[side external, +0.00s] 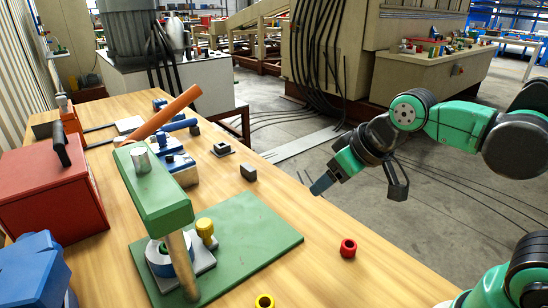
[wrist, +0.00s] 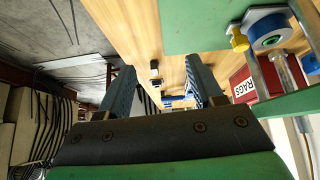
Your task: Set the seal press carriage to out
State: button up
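The seal press is a green stand with a green head block (side external: 152,188) above a green base plate (side external: 250,235). Its carriage (side external: 205,262) is a low grey slide carrying a blue-and-white round piece (side external: 160,258), and a yellow knob (side external: 205,230) stands at its right. The carriage sits low, partly hidden by the post and head. In the wrist view the yellow knob (wrist: 239,40) and blue ring (wrist: 268,30) show at upper right. My gripper (wrist: 160,75) is open and empty, its fingers wide apart. In the side view my gripper (side external: 320,186) is right of the press, beyond the table edge, touching nothing.
A red box (side external: 50,195) is at left, and an orange bar (side external: 165,113) slants behind the press. The plate's right part is bare.

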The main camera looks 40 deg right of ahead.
jog(key=shift+o, duration=0.3)
jog(key=w+a+r+n+g, duration=0.2)
jog(key=w+a+r+n, duration=0.1)
jog(key=w, duration=0.3)
jog(key=shift+a+r+y, duration=0.3)
jog(key=shift+a+r, duration=0.35)
jog(key=shift+r, duration=0.05)
jog(key=n+g, duration=0.5)
jog(key=n, duration=0.2)
send_near(204, 223)
jog(key=shift+h, duration=0.4)
jog(key=f, duration=0.9)
jog(key=shift+s+a+f, duration=0.1)
jog(key=shift+a+f, duration=0.25)
jog(key=shift+f, duration=0.05)
grip_shut()
